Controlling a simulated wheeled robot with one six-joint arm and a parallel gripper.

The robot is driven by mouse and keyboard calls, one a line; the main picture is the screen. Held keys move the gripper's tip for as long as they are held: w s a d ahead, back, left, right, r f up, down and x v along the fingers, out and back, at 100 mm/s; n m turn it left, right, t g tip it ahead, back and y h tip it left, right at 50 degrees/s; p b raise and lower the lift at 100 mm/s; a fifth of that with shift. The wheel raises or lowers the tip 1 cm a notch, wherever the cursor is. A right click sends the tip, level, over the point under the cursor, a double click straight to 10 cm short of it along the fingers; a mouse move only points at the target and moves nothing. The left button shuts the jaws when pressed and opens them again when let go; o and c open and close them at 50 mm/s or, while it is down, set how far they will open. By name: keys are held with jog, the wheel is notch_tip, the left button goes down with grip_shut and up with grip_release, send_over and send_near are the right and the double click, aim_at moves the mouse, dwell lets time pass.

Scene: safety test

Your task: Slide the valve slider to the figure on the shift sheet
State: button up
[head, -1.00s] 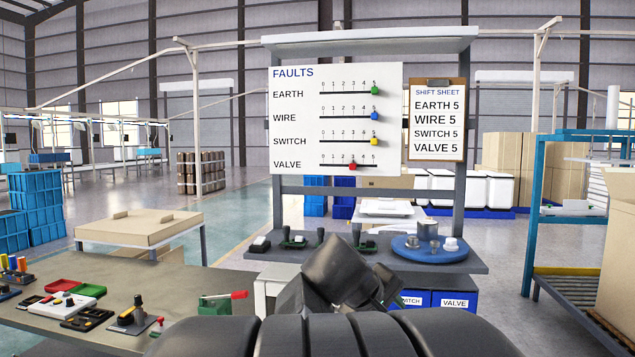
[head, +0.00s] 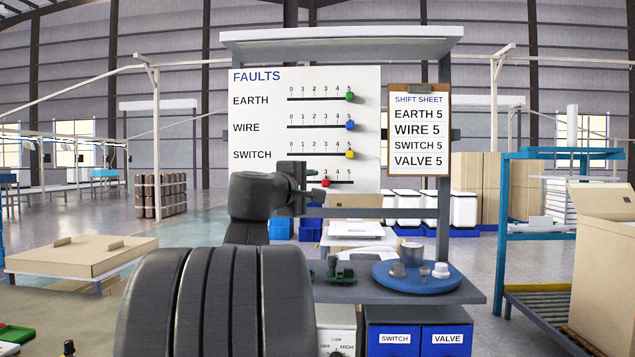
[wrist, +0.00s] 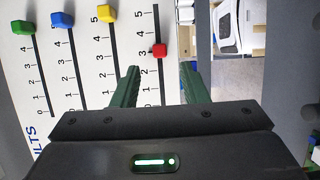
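The white FAULTS board (head: 263,110) carries the slider scales. The red valve slider (head: 326,183) stands at about 3 on the lowest scale; my arm hides the VALVE label and the low end of that scale in the head view. The shift sheet (head: 419,130) on a clipboard reads VALVE 5. In the wrist view the red slider (wrist: 159,50) lies ahead of the gap between my green fingertips. My gripper (wrist: 160,67) is open and empty, with the fingers apart on either side of the slider's line. No contact shows.
The green (head: 350,97), blue (head: 350,125) and yellow (head: 350,154) sliders stand at 5 on the scales above. A shelf below the board holds a blue round tray (head: 387,280) with metal and white pieces. Blue SWITCH and VALVE bins (head: 447,339) sit underneath.

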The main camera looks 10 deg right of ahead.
aim_at(325, 184)
jog(key=p+x, duration=0.1)
jog(key=x, duration=0.5)
jog(key=shift+w+d, duration=0.2)
jog(key=shift+w, duration=0.1)
grip_shut()
